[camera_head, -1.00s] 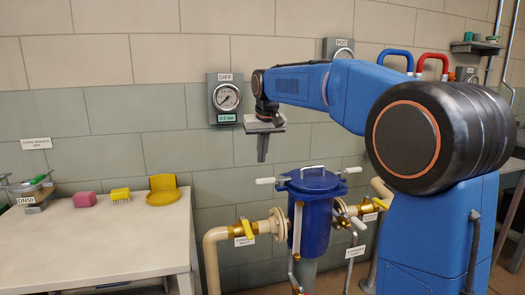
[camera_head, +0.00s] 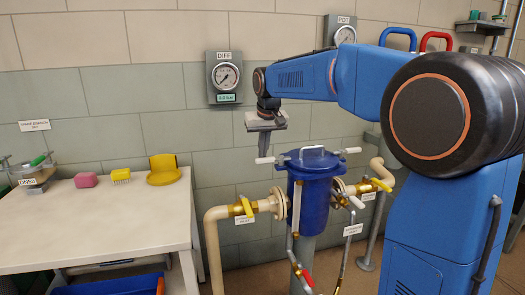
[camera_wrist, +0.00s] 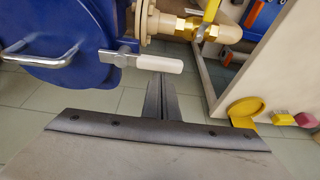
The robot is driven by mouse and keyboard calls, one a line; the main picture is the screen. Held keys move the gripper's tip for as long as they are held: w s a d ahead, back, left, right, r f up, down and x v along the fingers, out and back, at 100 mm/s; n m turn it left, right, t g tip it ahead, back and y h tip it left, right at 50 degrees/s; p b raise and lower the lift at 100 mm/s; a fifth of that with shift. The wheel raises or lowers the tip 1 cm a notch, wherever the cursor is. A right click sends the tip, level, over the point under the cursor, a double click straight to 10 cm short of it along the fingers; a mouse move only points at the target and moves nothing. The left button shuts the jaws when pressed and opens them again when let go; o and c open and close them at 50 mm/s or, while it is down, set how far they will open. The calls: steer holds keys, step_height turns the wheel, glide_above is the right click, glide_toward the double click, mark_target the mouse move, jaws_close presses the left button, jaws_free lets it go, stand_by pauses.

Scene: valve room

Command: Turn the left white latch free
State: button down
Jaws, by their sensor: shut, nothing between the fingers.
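The left white latch (camera_head: 265,160) sticks out to the left from the lid rim of the blue strainer vessel (camera_head: 316,205). In the wrist view the latch (camera_wrist: 158,64) is a white handle on a grey metal pivot beside the blue lid (camera_wrist: 60,35). My gripper (camera_head: 263,150) points down at the latch in the head view, its shut fingertips close to it. In the wrist view the shut fingers (camera_wrist: 161,90) reach up close to the latch's free half. I cannot tell whether they touch it. A second white latch (camera_head: 350,150) is on the lid's right side.
The lid carries a metal handle (camera_head: 312,149). A pipe with a yellow-handled valve (camera_head: 245,207) runs left of the vessel. A white table (camera_head: 100,222) at the left holds a pink sponge (camera_head: 86,180), a yellow brush (camera_head: 121,175) and a yellow dustpan (camera_head: 163,170).

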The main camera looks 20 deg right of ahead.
mark_target(271, 159)
steer(key=shift+s, duration=0.1)
steer(key=s+n, duration=0.1)
steer(key=n+y, duration=0.1)
steer(key=n, duration=0.1)
steer(key=s+n, duration=0.1)
steer(key=n, duration=0.1)
steer(key=shift+s+y, duration=0.3)
steer(key=s+d+n+g, duration=0.1)
steer(key=n, duration=0.3)
steer(key=s+d+n+g+y, duration=0.1)
steer(key=s+d+n, duration=0.1)
steer(key=n, duration=0.2)
steer(key=s+d+n+g+y, duration=0.1)
steer(key=s+n, duration=0.1)
steer(key=n, duration=0.2)
steer(key=shift+d, duration=0.45)
stand_by(0.4)
steer(key=a, duration=0.4)
steer(key=shift+a, duration=0.15)
steer(key=v, duration=1)
steer(key=shift+w, duration=0.4)
